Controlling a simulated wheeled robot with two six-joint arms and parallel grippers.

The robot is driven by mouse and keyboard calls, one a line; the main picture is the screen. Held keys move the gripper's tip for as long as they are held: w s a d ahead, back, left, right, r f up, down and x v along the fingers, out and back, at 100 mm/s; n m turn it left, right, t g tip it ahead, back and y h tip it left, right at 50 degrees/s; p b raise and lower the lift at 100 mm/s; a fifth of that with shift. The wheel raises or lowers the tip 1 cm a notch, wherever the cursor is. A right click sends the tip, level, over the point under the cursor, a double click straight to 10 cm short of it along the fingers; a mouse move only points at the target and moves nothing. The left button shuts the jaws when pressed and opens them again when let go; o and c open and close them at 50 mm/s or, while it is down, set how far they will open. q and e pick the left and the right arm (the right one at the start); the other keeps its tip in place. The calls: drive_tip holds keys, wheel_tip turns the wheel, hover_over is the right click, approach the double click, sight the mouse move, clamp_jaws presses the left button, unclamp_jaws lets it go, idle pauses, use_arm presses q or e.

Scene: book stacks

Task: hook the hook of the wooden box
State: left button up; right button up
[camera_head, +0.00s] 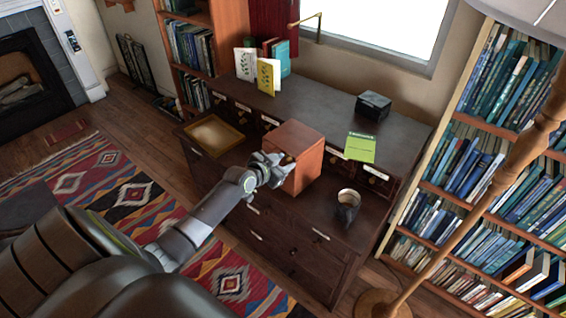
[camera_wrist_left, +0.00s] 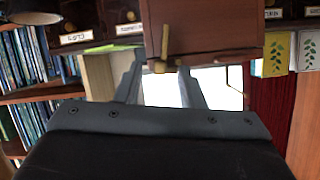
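The wooden box (camera_head: 308,150) is reddish brown and stands on the dark desk. It also shows close up at the top of the left wrist view (camera_wrist_left: 215,28), where things appear upside down. A small brass hook (camera_wrist_left: 163,48) is on the box's face. My left gripper (camera_head: 283,163) is at the box's near left face. In the left wrist view its two fingers (camera_wrist_left: 162,68) are apart, with the hook's end appearing between their tips. I cannot tell whether a finger touches it. My right gripper is in neither view.
The desk (camera_head: 285,205) also holds a dark cup (camera_head: 347,208), a green card (camera_head: 360,148), a black box (camera_head: 373,106), a wooden tray (camera_head: 214,135) and upright books (camera_head: 268,76). A lamp pole (camera_head: 480,205) and full bookshelf stand at the right.

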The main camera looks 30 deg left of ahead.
use_arm(q)
clamp_jaws()
drive_tip(key=shift+a+f+n+b, duration=0.15)
drive_tip(key=shift+a+n+b, duration=0.2)
drive_tip(key=shift+b, duration=0.75)
drive_tip(key=shift+a+r+n+h+b, duration=0.2)
drive_tip(key=shift+r+n+h+b, duration=0.05)
drive_tip(key=shift+n+h+b, duration=0.35)
unclamp_jaws()
